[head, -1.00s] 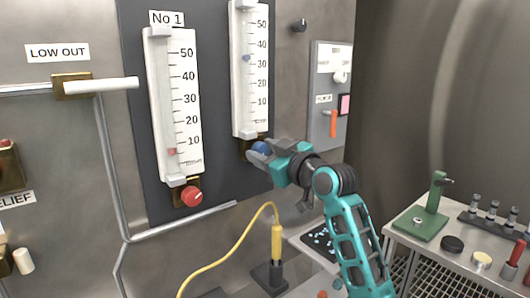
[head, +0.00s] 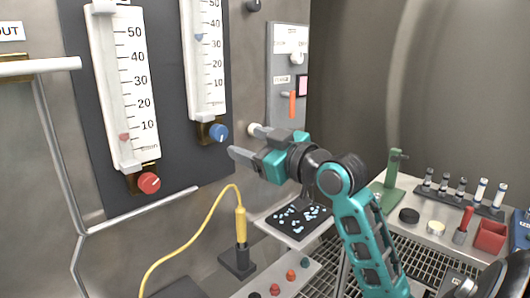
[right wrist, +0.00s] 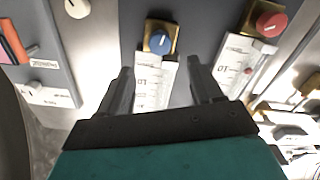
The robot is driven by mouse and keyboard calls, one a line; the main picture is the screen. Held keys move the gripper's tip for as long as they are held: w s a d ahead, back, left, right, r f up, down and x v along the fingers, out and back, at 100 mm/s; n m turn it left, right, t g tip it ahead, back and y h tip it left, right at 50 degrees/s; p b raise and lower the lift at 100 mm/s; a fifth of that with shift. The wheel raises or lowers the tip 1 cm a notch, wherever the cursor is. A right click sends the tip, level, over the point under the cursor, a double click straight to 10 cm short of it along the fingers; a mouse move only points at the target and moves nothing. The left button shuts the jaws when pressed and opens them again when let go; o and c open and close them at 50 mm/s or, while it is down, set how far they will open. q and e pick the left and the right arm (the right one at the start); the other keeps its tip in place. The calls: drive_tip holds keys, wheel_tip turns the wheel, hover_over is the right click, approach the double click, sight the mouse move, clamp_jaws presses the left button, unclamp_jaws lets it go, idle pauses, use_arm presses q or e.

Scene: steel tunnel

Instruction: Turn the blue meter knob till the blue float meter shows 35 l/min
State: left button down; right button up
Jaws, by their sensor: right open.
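The blue knob (head: 218,132) sits on a brass block below the blue float meter (head: 207,85), on a dark wall panel. The blue float (head: 199,37) stands between the 30 and 40 marks, near the middle. My right gripper (head: 248,141) is open and empty, to the right of the blue knob and apart from it. In the right wrist view, the blue knob (right wrist: 160,42) lies beyond the gap between the open fingers (right wrist: 160,68), with nothing between them. My left gripper is out of view.
The red meter No 1 (head: 125,90) with its red knob (head: 149,182) is to the left. A grey switch box (head: 284,70) is right of the meters. A yellow cable (head: 190,229) and a tray (head: 282,238) lie below. A bench with tools is at the right.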

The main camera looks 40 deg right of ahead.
drive_tip(key=s, duration=0.3)
drive_tip(key=shift+s+d, duration=0.15)
drive_tip(key=shift+s, duration=0.2)
drive_tip(key=w+a+f+m+g+h, duration=0.1)
drive_tip(key=a+f+g, duration=0.1)
drive_tip(key=f, duration=0.9)
drive_tip(key=a+f+m+g, duration=0.1)
drive_tip(key=a+f+g, duration=0.1)
drive_tip(key=f, duration=0.9)
drive_tip(key=s+a+f+g, duration=0.1)
drive_tip(key=s+a+f, duration=0.3)
drive_tip(key=f, duration=0.3)
drive_tip(key=s+a+f+g+y, duration=0.1)
drive_tip(key=s+a+f, duration=0.4)
drive_tip(key=f, duration=0.2)
drive_tip(key=s+a+f+g, duration=0.1)
drive_tip(key=s+a+f, duration=0.3)
drive_tip(key=f, duration=0.3)
drive_tip(key=shift+s+a+f, duration=0.25)
drive_tip(key=shift+s+a, duration=0.1)
drive_tip(key=shift+a, duration=0.35)
